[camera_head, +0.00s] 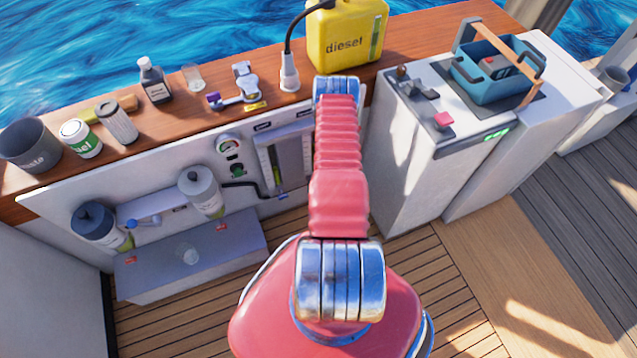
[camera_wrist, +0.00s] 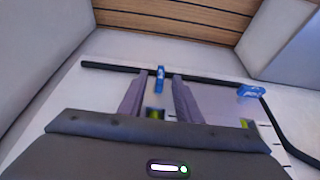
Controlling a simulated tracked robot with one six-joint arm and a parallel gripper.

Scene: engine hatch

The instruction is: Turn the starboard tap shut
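In the wrist view my gripper (camera_wrist: 161,82) is open, with one grey finger on each side of a small blue tap handle (camera_wrist: 160,76). This handle stands crosswise to the black pipe behind it. I cannot tell whether either finger touches it. A second blue tap handle (camera_wrist: 250,91) is to the right and lies roughly along the pipe. No readable label shows which tap is the starboard one.
The black pipe (camera_wrist: 110,67) runs across the pale panel and bends down at right. In the head view, filter canisters (camera_head: 201,192) and a gauge (camera_head: 229,143) sit left of my arm. A yellow diesel can (camera_head: 345,38) stands on the wooden ledge. A white cabinet (camera_head: 405,165) stands right.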

